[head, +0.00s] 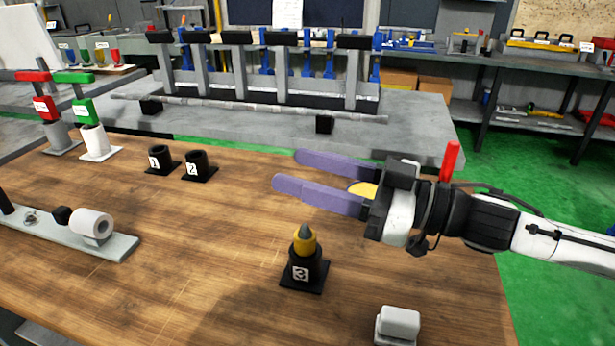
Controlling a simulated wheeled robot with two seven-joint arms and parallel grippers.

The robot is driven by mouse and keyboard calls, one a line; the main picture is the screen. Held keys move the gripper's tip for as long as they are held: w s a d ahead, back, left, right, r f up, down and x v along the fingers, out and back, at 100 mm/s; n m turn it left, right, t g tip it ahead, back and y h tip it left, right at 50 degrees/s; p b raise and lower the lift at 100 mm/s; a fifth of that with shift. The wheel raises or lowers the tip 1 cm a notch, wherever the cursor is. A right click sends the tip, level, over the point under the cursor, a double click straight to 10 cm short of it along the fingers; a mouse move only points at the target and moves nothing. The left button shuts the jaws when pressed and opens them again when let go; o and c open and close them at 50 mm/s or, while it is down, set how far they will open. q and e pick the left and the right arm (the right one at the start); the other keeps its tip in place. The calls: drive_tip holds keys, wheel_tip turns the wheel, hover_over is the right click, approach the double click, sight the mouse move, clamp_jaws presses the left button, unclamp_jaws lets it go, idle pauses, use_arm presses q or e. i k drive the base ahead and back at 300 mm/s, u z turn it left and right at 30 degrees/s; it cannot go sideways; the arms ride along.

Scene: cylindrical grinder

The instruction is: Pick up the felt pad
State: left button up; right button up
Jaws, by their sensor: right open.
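A small white block with rounded edges (399,321) sits at the front right edge of the wooden table. It looks like the felt pad, though I cannot be sure, and its lower part is cut off by the frame. My right gripper (289,170) comes in from the right above the table. Its two purple fingers are apart, point left, and hold nothing at their tips. It is above and left of the white block in the picture, well apart from it. A yellow patch shows near the finger bases; I cannot tell what it is. My left gripper is not in view.
A black holder marked 3 (303,275) with a yellow, grey-tipped piece stands left of the white block. Holders 1 (161,160) and 2 (196,168) stand farther back. A white roll (92,223) lies on a grey plate at left. The table's middle is clear.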

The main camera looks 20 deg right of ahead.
sight(395, 325)
drive_tip(key=k, duration=1.5)
